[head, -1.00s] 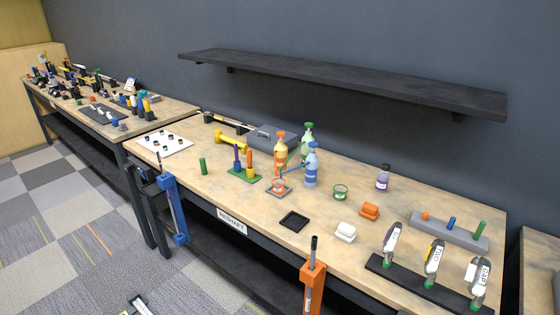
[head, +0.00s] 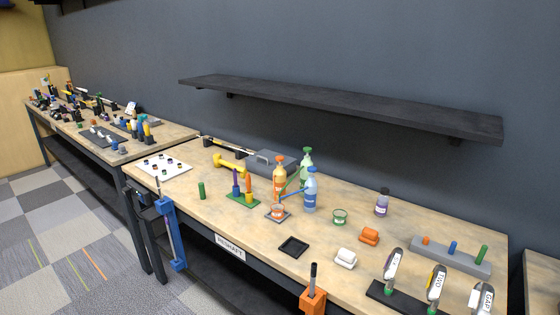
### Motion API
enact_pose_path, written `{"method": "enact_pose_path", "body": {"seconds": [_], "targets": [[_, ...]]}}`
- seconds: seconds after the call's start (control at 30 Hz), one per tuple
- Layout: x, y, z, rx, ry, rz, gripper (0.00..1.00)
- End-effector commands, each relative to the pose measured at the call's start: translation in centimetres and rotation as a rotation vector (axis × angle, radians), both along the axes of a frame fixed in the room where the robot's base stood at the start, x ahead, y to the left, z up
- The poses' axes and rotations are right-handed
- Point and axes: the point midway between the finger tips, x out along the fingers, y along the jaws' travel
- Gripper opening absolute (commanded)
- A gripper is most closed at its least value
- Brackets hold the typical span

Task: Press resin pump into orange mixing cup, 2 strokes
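The orange pump bottle (head: 280,180) stands upright on the workbench, beside a blue pump bottle (head: 311,190) and a green pump bottle (head: 306,160). The orange mixing cup (head: 277,211) sits on a small square pad just in front of the orange bottle, near the spouts. Which spout lies over the cup is too small to tell. A green-rimmed cup (head: 340,216) stands to the right. My gripper is not in view, and nothing touches the pumps or the cup.
A black tray (head: 293,247), a white block (head: 345,258) and an orange block (head: 369,236) lie nearby. A green rack (head: 243,200) stands left. A dark shelf (head: 340,105) hangs above. Blue (head: 170,235) and orange (head: 312,302) clamps line the front edge.

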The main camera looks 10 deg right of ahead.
Motion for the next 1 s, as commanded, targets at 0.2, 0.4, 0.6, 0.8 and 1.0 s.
{"method": "enact_pose_path", "body": {"seconds": [0.2,0.4,0.6,0.8,1.0], "targets": [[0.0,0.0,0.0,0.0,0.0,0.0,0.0],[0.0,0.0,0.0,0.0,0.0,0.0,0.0],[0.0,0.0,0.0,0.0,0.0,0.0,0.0],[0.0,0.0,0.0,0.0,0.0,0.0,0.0],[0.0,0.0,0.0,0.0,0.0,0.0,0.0]]}}
